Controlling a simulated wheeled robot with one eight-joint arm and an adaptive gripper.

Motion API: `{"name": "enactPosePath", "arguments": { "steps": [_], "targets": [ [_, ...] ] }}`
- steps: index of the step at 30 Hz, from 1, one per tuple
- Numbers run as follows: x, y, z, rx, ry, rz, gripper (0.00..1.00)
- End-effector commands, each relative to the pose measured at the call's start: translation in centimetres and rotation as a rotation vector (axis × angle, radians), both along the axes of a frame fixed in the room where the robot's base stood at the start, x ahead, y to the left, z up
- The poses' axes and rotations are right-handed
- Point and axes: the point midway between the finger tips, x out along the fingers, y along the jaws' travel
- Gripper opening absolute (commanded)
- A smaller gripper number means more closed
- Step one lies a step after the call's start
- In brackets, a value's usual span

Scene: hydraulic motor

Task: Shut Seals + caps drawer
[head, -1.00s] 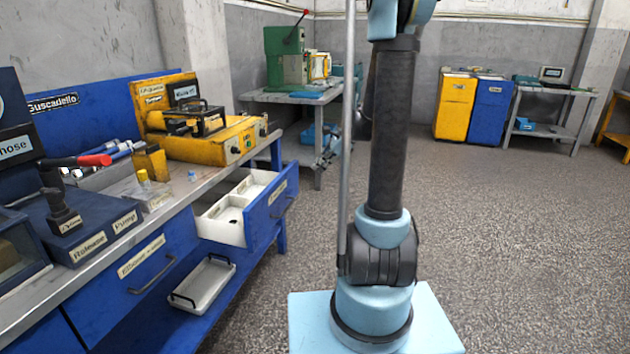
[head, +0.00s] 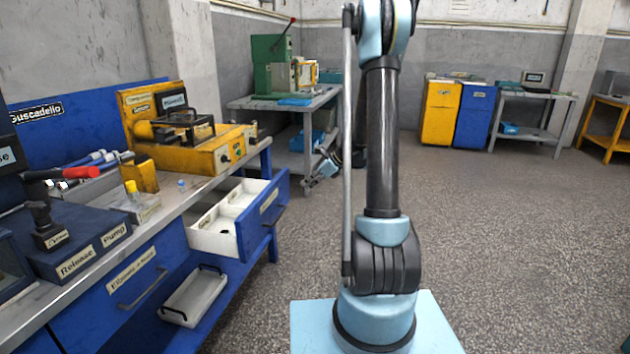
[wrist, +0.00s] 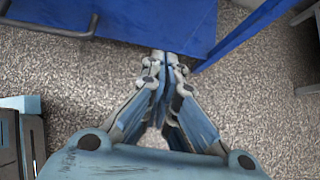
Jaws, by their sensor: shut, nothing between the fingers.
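The open drawer (head: 262,212) sticks out of the blue bench in the head view. It has a blue front with a small label, too small to read, a dark bar handle and a white insert with compartments. My gripper (head: 319,168) is small there, to the right of the drawer front and apart from it in the picture. In the wrist view my gripper (wrist: 166,62) is shut and empty, fingertips at the lower edge of a blue panel (wrist: 150,22), which looks like the drawer front. A metal handle (wrist: 50,32) shows to its left. Whether the fingertips touch the panel I cannot tell.
A yellow test unit (head: 205,150) stands on the bench top (head: 185,197). A white tray (head: 195,297) sits on the lower shelf. A blue bench leg (wrist: 240,38) runs right of my fingertips. A grey table (head: 285,102) stands behind. The floor at right is clear.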

Motion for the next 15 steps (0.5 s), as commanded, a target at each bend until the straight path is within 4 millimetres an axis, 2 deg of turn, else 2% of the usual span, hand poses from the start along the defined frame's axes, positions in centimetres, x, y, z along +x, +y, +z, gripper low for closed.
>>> {"name": "enactPosePath", "arguments": {
  "steps": [5, 9, 15],
  "targets": [
    [0.7, 2.0, -2.0, 0.000, 0.000, 0.003, 0.00],
    [1.3, 3.9, -1.9, -0.001, 0.000, 0.004, 0.00],
    [1.9, 5.3, -1.9, -0.001, -0.001, 0.001, 0.00]
  ]
}}
